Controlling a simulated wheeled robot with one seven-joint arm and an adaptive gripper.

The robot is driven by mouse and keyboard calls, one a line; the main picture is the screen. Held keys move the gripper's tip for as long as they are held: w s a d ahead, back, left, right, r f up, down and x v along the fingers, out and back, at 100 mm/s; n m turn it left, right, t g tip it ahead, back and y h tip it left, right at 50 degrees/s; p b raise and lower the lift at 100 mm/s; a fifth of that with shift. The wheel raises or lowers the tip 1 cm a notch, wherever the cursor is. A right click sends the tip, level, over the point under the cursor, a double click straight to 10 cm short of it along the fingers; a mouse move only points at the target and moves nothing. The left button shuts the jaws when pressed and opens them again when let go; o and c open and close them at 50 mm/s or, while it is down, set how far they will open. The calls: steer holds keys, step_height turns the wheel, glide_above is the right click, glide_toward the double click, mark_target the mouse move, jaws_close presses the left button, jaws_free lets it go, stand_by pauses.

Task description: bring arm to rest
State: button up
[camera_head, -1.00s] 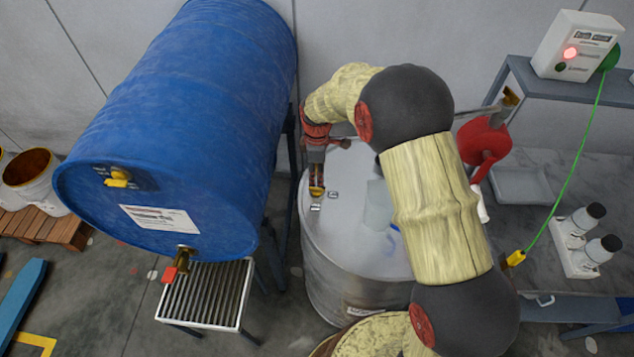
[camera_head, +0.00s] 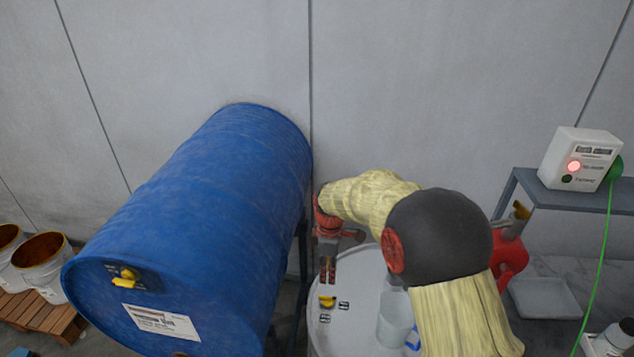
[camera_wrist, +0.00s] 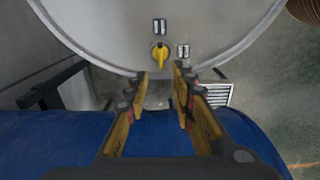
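My arm (camera_head: 372,197) bends out over a grey drum-like vessel. My gripper (camera_head: 327,281) points down over the left part of the vessel's pale lid (camera_head: 355,290). In the wrist view the two fingers of my gripper (camera_wrist: 162,74) are apart with nothing between them. A yellow knob (camera_head: 327,301) sits on the lid just beyond the fingertips, apart from them. The knob also shows in the wrist view (camera_wrist: 159,55), between two small dark-marked labels. My forearm hides the right part of the lid.
A large blue drum (camera_head: 205,235) lies close left of my gripper. A grey wall (camera_head: 400,80) stands behind. At right are a red can (camera_head: 512,262), a control box (camera_head: 580,158) with a lit red lamp, and a green cable (camera_head: 599,265). Open buckets (camera_head: 42,262) stand far left.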

steer(key=s+d+r+m+t+b, duration=0.1)
steer(key=s+d+r+m, duration=0.3)
steer(key=s, duration=0.6)
steer(key=s+d+r+m+t+b, duration=0.2)
steer(key=s+d+r+m, duration=0.2)
steer(key=s, duration=0.7)
steer(key=s+d+r+m+t+b, duration=0.2)
steer(key=s+d+r+m, duration=0.2)
steer(key=s+r+m, duration=0.4)
steer(key=shift+s+d+r+t, duration=0.25)
steer(key=shift+s+r, duration=0.4)
steer(key=shift+s, duration=0.65)
